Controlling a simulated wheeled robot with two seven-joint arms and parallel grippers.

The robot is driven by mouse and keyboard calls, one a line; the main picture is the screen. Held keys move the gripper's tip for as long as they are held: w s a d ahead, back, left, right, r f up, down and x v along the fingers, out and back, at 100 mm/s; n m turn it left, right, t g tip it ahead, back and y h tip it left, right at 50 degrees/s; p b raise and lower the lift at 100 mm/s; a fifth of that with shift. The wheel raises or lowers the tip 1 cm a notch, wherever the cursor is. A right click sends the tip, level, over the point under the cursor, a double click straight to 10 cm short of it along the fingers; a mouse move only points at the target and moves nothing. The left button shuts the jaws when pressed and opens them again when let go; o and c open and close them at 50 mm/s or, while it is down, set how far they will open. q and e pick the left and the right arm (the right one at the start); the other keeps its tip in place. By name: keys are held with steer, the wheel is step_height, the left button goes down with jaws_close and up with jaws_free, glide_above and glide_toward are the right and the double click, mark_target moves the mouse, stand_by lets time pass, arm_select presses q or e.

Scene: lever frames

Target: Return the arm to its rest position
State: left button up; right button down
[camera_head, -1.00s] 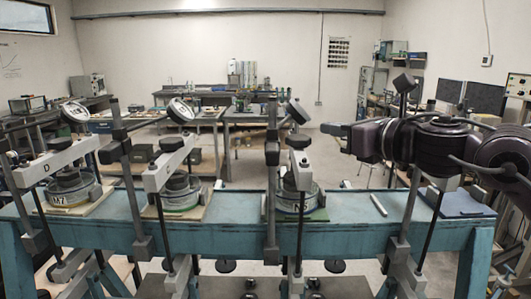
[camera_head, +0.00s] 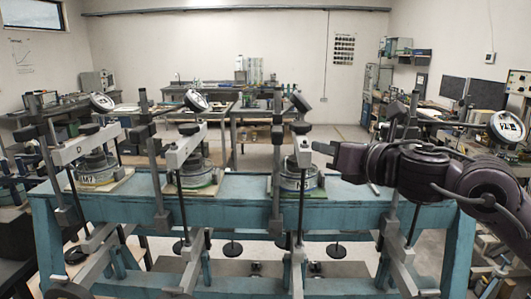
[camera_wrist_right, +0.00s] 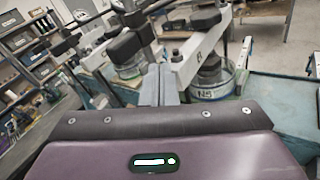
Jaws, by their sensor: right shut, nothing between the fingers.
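My right arm (camera_head: 440,172) comes in from the right in the head view, above the right part of the blue bench (camera_head: 110,208). Its gripper (camera_head: 324,148) points left, just right of the nearest lever frame (camera_head: 303,152). In the right wrist view the two grey fingers (camera_wrist_right: 160,84) are together with nothing between them. In that view, the round cell marked N5 (camera_wrist_right: 215,85) stands to the right of the fingers. I cannot tell from these views whether the gripper touches the frame. My left gripper is not in view.
Several lever frames with weights hang through the bench, including ones at the middle (camera_head: 183,152) and left (camera_head: 85,147). Round dial gauges (camera_head: 196,100) stand on posts. A frame post (camera_head: 390,230) stands below my right arm. Work tables (camera_head: 255,115) line the back.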

steer(key=s+a+f+m+h, duration=0.1)
steer(key=s+f+m+h, duration=0.15)
steer(key=f+m, duration=0.75)
steer(key=s+a+f+m+h, duration=0.2)
steer(key=s+f+m, duration=0.2)
steer(key=f+m, duration=0.6)
steer(key=s+d+f+m+g+h, duration=0.2)
steer(key=s+d+f+m+g, duration=0.3)
steer(key=s+f+m, duration=0.55)
steer(key=s+d+f+m+g+h, duration=0.3)
steer(key=s+d+f+m+g, duration=0.4)
steer(key=s+f, duration=0.6)
step_height(320, 180, down, 28)
steer(key=s+a, duration=0.1)
steer(key=s, duration=0.1)
steer(key=s+d+f+g, duration=0.1)
steer(key=s+d+f, duration=0.2)
steer(key=s+f, duration=1.6)
steer(key=shift+s+d+f, duration=0.15)
steer(key=shift+s+d, duration=0.05)
steer(key=shift+s, duration=0.2)
